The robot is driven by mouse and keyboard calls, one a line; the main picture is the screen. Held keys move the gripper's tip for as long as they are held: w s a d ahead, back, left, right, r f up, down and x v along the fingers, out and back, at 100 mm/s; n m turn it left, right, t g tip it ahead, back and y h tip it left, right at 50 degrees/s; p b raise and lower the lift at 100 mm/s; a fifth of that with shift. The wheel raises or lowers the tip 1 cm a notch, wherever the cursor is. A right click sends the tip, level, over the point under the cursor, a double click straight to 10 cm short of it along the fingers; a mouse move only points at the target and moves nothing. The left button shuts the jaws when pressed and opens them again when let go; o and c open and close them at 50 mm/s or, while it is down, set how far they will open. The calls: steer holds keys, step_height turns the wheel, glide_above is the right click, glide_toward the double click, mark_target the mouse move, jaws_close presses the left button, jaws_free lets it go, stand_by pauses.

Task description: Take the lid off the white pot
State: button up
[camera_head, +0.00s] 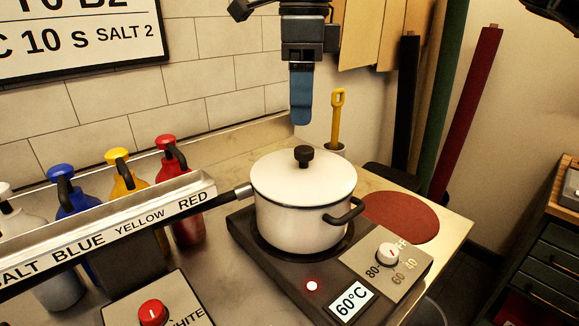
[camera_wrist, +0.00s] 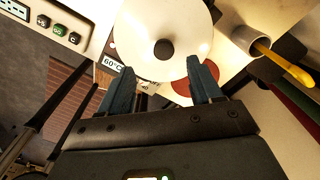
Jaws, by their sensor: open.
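The white pot (camera_head: 300,222) stands on a dark hot plate (camera_head: 262,252). Its white lid (camera_head: 275,180) is on it, with a black knob (camera_head: 304,155) in the middle. A black side handle and a long black handle stick out from the pot. My gripper (camera_head: 300,120) points down above and behind the knob, apart from it. In the wrist view my gripper (camera_wrist: 160,75) is open and empty, its two blue fingers wide apart. The knob (camera_wrist: 164,48) and the lid (camera_wrist: 160,20) lie beyond the fingertips there.
A labelled metal rack (camera_head: 110,230) and several pump bottles, such as the red one (camera_head: 185,200), stand left. A cup with a yellow tool (camera_head: 337,120) stands behind the pot. A red round mat (camera_head: 402,217) lies right. A red-knob box (camera_head: 155,308) is at front left.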

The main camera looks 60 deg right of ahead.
mark_target(304, 148)
steer(key=shift+s+d+f+p, duration=0.1)
steer(key=shift+f+p, duration=0.1)
steer(key=shift+f, duration=1.05)
steer(key=shift+w+d+f+p, duration=0.1)
steer(key=shift+f+p, duration=0.1)
steer(key=shift+f, duration=1.1)
steer(key=shift+s+d+f+p, duration=0.1)
steer(key=shift+f+p, duration=0.1)
steer(key=shift+f, duration=1.05)
jaws_close()
